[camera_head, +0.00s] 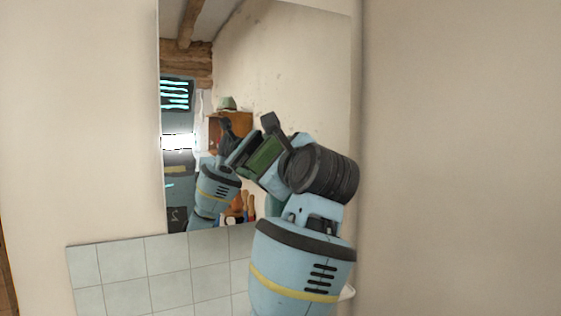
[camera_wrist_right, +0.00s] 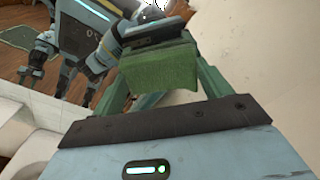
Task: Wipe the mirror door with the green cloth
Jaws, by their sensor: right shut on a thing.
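The mirror door (camera_head: 290,60) is a tall upright panel on the wall in the head view, with the room and my own arm reflected in it. My right gripper (camera_head: 262,150) is in front of its lower middle, and my arm hides part of the glass. In the right wrist view the right gripper (camera_wrist_right: 160,85) is shut on the green cloth (camera_wrist_right: 158,78), which hangs folded between the fingers. The cloth also shows in the head view (camera_head: 265,155). I cannot tell whether it touches the glass. My left gripper is not in view.
Pale tiles (camera_head: 195,265) cover the wall below the mirror. A corner and a bare wall (camera_head: 460,150) stand close on the right. A white basin-like edge (camera_wrist_right: 30,150) shows at lower left in the wrist view. The wooden cabinet and hat are reflections.

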